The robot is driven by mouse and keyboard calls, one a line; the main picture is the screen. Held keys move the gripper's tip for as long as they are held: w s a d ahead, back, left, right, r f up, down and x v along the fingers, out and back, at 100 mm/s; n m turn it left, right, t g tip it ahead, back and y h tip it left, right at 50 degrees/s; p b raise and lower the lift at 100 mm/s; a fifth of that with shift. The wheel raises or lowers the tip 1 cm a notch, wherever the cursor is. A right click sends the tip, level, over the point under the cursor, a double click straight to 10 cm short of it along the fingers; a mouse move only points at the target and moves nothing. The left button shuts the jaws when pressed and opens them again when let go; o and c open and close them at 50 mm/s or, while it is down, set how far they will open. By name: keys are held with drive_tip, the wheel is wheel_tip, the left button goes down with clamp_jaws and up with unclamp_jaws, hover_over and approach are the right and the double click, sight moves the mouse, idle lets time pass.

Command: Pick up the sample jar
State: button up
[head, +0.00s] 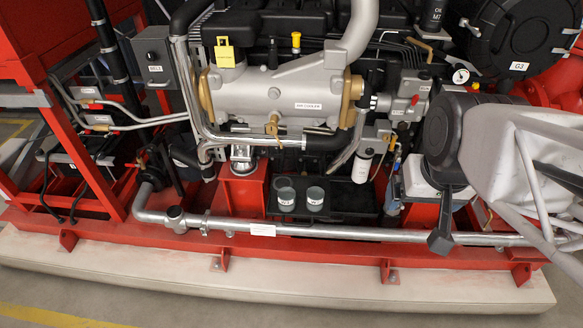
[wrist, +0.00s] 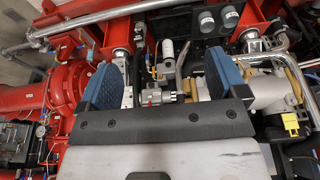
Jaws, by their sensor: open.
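Two small grey jars with white labels stand side by side low on the engine in the head view, a left one (head: 286,197) and a right one (head: 315,198). The labels are too small to read, so I cannot tell which is the sample jar. In the wrist view two jars show at the top, one (wrist: 207,21) and another (wrist: 230,16), beyond the fingertips. My gripper (wrist: 163,78) is open with blue pads and nothing held between them. In the head view my arm is at the right, apart from the jars.
The jars stand at a black tray (head: 347,205). A silver pipe (head: 330,237) runs in front, above the red base frame (head: 330,256). A white filter (head: 363,166) hangs to the right of the jars. The air cooler (head: 275,95) and hoses overhang behind. A red pedestal (head: 243,190) stands left.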

drive_tip(key=w+a+f+n+t+y, duration=0.1)
drive_tip(key=w+a+f+t, duration=0.2)
drive_tip(key=w, duration=0.5)
drive_tip(key=w+a+f+t, duration=0.1)
drive_tip(key=w+a+f, duration=0.3)
drive_tip(key=w, duration=0.5)
drive_tip(key=n+t+y, duration=0.2)
drive_tip(key=t+y, duration=0.2)
drive_tip(key=t, duration=0.6)
hover_over(288, 202)
drive_tip(key=s+d, duration=0.1)
drive_tip(key=d, duration=0.1)
wheel_tip(288, 202, down, 27)
drive_tip(key=shift+n, duration=0.4)
drive_tip(key=s+f, duration=0.3)
drive_tip(key=f, duration=0.1)
drive_tip(key=shift+a, duration=0.25)
drive_tip(key=shift+s+f+y, duration=0.3)
drive_tip(key=shift+s+f, duration=0.05)
drive_tip(key=shift+x, duration=1.3)
